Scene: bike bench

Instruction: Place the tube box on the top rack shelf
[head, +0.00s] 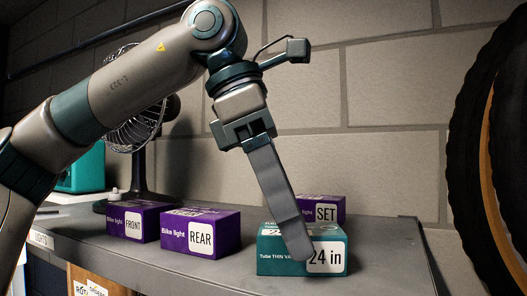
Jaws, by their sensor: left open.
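The teal tube box (277,264), labelled "Tube" and "24 in", stands upright on a grey surface (378,262) right of centre. I cannot tell whether this surface is the top rack shelf. My left gripper (298,246) reaches down from above. Its near finger crosses the box's top and front in the picture and covers part of the label; the other finger is hidden. The gripper is open, and I cannot tell whether it touches the box. My right gripper is out of view.
Purple bike light boxes marked FRONT (139,222) and REAR (203,235) stand left of the tube box. A purple SET box (328,209) is close behind it. A fan (138,140) stands at the back left, a tyre (480,140) at the right.

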